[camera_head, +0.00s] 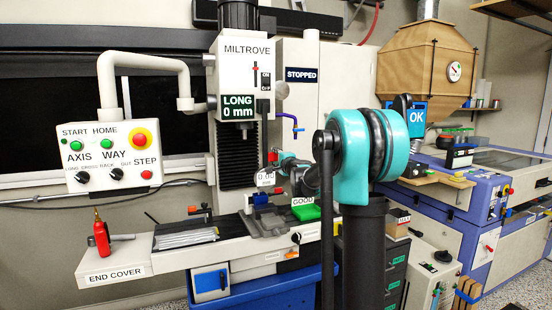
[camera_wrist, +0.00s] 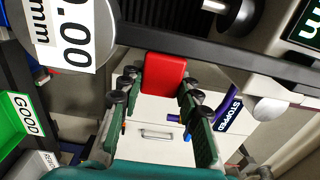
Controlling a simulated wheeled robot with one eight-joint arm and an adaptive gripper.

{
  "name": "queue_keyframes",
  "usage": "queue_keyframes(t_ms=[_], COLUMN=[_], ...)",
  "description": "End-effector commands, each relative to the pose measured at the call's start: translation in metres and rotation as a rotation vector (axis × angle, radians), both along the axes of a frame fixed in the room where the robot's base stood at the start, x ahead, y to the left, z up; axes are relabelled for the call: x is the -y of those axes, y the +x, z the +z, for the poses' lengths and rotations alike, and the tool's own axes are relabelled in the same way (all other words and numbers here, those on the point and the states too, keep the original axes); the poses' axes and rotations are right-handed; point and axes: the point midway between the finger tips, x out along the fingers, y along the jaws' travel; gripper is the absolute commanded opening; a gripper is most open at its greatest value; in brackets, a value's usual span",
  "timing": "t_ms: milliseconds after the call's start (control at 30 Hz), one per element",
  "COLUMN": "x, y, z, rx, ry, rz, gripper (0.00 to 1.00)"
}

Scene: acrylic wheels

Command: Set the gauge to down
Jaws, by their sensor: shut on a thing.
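The gauge (camera_head: 265,179) is a round unit with a white display reading 0.00 mm, in front of the mill's column. In the wrist view the gauge (camera_wrist: 70,30) is at the upper left, beside a dark bar (camera_wrist: 220,62). A red block (camera_wrist: 165,75) sits against this bar; in the head view the red block (camera_head: 272,157) is small, just above the gauge display. My gripper (camera_wrist: 161,82) has green fingers with black pads on both sides of the red block and is shut on it. In the head view my gripper (camera_head: 281,163) is partly hidden by my arm.
The mill shows LONG 0 mm (camera_head: 238,107), with a STOPPED sign (camera_head: 302,75) behind it. A green GOOD tray (camera_head: 306,212) and a grey vise (camera_head: 268,222) are below. A red bottle (camera_head: 102,236) stands on the END COVER ledge (camera_head: 117,270).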

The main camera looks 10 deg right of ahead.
Motion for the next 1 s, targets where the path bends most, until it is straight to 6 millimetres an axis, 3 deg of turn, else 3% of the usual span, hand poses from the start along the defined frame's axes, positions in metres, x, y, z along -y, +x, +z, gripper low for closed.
queue_keyframes(t_ms=[67, 100, 267, 667, 1000], x=[-0.003, -0.003, -0.003, 0.0, 0.013], y=[-0.002, -0.002, -0.001, -0.006, -0.063], z=[-0.002, -0.002, -0.001, 0.0, -0.001], rx=[0.0, 0.0, 0.0, 0.0, 0.0], ry=[0.001, 0.001, 0.0, 0.0, 0.0], rz=[0.007, 0.007, 0.006, 0.004, 0.003], gripper=[0.0, 0.34, 0.54, 0.55, 0.55])
